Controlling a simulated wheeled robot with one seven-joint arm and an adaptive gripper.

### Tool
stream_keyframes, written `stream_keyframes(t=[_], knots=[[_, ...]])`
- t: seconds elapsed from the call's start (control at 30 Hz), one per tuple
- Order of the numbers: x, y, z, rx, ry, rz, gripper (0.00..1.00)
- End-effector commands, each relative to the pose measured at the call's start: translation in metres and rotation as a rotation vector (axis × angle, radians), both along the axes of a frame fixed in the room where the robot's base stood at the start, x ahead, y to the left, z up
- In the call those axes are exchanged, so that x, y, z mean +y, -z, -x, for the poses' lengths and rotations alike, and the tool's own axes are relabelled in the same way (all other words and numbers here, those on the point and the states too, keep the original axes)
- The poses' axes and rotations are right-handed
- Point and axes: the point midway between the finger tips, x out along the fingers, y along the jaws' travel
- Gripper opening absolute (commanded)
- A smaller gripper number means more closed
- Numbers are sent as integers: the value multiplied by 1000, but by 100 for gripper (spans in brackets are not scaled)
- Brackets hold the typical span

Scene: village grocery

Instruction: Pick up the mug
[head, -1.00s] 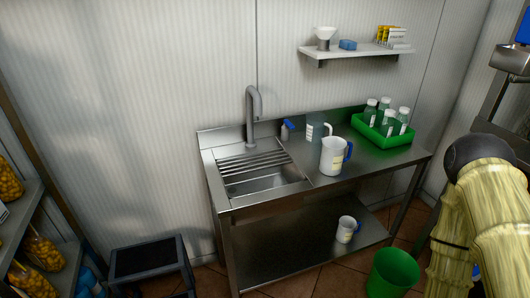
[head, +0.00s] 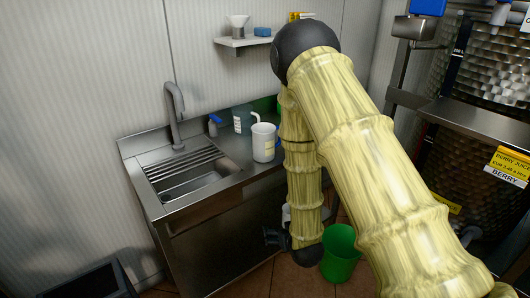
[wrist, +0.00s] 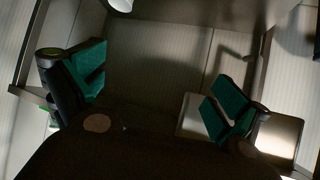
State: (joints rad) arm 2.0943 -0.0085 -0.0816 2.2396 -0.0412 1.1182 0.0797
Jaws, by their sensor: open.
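My gripper (wrist: 157,88) is open in the wrist view, its two teal-padded fingers wide apart with nothing between them. In the head view its dark end shows low in front of the steel sink table (head: 215,235), beside my arm. A white rounded thing (wrist: 122,4) is cut off at the top edge of the wrist view, beyond the fingers; I cannot tell for sure that it is the mug. The lower shelf, where a white mug with a blue handle showed earlier, is mostly hidden behind my arm. A larger white jug (head: 263,143) stands upright on the table top.
A clear container (head: 242,119) and a blue-topped spray bottle (head: 214,125) stand behind the jug. A green bin (head: 340,252) is on the floor just right of my forearm. A dark step stool (head: 85,284) is at lower left. Steel equipment stands at right.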

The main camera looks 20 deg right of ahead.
Motion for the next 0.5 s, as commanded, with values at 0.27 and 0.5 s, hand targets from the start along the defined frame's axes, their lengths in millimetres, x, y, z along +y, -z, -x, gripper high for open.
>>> stream_keyframes(t=[0.27, 0.5], knots=[[-5, -141, -118, -451, -33, 12, 99], [-5, -197, -144, -593, -47, 13, 99]])
